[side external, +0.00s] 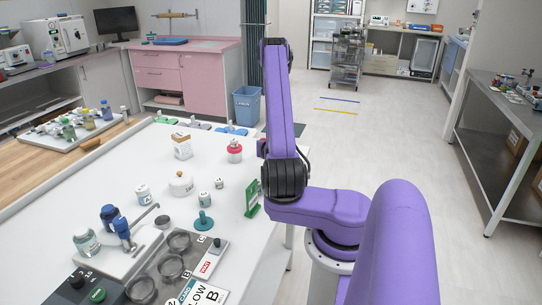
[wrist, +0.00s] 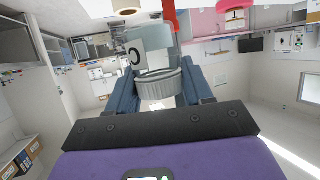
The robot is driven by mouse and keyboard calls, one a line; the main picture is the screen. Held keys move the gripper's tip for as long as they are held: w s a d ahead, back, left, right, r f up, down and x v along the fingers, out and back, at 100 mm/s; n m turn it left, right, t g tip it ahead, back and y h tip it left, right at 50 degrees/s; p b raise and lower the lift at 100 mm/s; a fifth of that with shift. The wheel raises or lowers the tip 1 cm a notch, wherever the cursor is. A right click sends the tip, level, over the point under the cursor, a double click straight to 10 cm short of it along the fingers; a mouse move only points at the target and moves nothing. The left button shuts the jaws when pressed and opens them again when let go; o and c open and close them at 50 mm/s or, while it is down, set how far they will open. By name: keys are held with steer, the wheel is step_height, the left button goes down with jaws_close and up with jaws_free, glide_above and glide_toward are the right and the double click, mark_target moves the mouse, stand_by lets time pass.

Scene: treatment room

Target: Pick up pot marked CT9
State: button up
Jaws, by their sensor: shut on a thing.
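In the wrist view my gripper (wrist: 158,95) has its blue fingers shut on a pot (wrist: 151,66) with a ribbed grey lid. The lid faces my wrist. A white label on its side shows one round dark character; I cannot read CT9 on it. In the side view my fingers and the held pot are hidden or cannot be made out. Small pots stand on the white table (side external: 110,190): a white one (side external: 181,185), two small labelled ones (side external: 204,198) (side external: 219,184), another labelled one (side external: 143,193) and one with a red lid (side external: 235,152).
A blue-topped device (side external: 118,222), a round dish (side external: 179,242) and a teal knob-shaped thing (side external: 204,222) stand at the table's front. A green stand (side external: 252,199) is near the right edge. A small box (side external: 181,147) stands at the back. The floor (side external: 350,150) beyond is mostly clear.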

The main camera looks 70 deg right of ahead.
step_height(320, 180, up, 9)
steer(key=shift+f, duration=0.1)
stand_by(0.4)
